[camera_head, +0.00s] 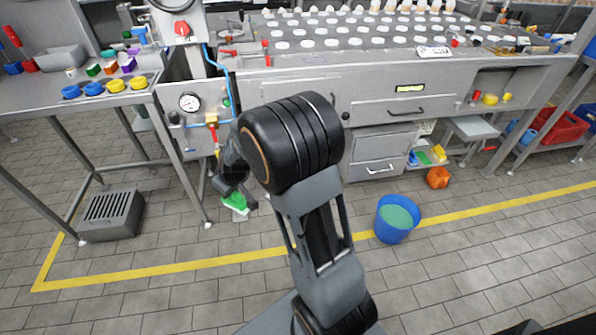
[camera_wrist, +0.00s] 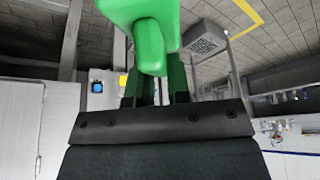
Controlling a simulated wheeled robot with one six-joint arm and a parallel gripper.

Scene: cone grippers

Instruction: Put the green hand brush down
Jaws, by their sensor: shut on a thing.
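The green hand brush (camera_wrist: 150,45) is held between the fingers of my gripper (camera_wrist: 160,85) in the wrist view, where its green body fills the top middle. In the head view the brush (camera_head: 235,202) hangs from my gripper (camera_head: 240,190), above the tiled floor between the left table and the machine. A pale patch shows on its underside. My gripper is shut on the brush. Part of my wrist is hidden behind my arm's black joint in the head view.
A steel table (camera_head: 60,100) with coloured caps stands at the left, a grey vented box (camera_head: 112,215) below it. A blue bucket (camera_head: 397,218) stands on the floor at right, near an orange jug (camera_head: 438,178). A long machine (camera_head: 370,65) runs along the back. Open floor lies in front.

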